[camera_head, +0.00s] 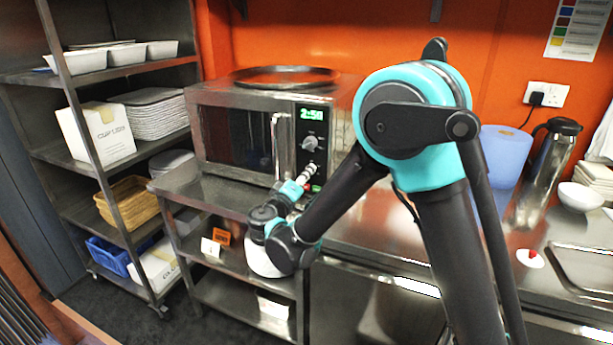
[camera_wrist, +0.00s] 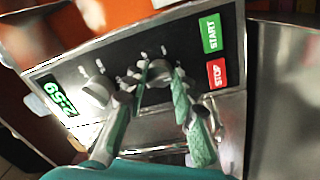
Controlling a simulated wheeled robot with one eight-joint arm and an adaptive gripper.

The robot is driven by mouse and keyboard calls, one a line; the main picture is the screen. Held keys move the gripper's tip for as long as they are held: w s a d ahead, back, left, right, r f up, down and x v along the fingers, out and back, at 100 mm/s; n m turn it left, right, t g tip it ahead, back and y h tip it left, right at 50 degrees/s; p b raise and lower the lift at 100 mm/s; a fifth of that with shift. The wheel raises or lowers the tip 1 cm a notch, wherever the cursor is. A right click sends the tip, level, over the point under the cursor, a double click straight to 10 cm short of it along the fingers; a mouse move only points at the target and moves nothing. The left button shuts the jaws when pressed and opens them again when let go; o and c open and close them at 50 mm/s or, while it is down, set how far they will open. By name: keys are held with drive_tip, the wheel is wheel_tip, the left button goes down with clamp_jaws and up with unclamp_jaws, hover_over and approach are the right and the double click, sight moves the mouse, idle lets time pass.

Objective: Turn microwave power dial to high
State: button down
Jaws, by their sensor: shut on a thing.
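The microwave (camera_head: 240,125) stands on a steel shelf unit against the orange wall. Its control panel (camera_wrist: 125,60) fills much of the wrist view, turned on its side. My gripper (camera_wrist: 162,72) is shut on the lower dial (camera_wrist: 157,75), one green-padded finger on each side of it. The upper dial (camera_wrist: 97,91) is free, beside the left finger and nearest the lit green display (camera_wrist: 58,95). In the head view the upper dial (camera_head: 310,143) is clear, while my gripper (camera_head: 308,172) hides the lower one. The dial markings are too small to read.
A green START button (camera_wrist: 211,33) and a red STOP button (camera_wrist: 217,73) lie close to the right finger. The microwave's door handle (camera_head: 281,147) stands out just left of the panel. A dark round tray (camera_head: 285,77) lies on top. A steel counter (camera_head: 375,225) is at right.

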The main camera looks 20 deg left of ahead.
drive_tip(key=shift+f+m, duration=0.1)
drive_tip(key=shift+m, duration=0.3)
drive_tip(key=c, duration=1.2)
unclamp_jaws()
drive_tip(key=s, duration=0.8)
drive_tip(key=s+a, duration=0.1)
drive_tip(key=s, duration=0.3)
drive_tip(key=shift+a+f, duration=0.1)
drive_tip(key=shift+f, duration=0.1)
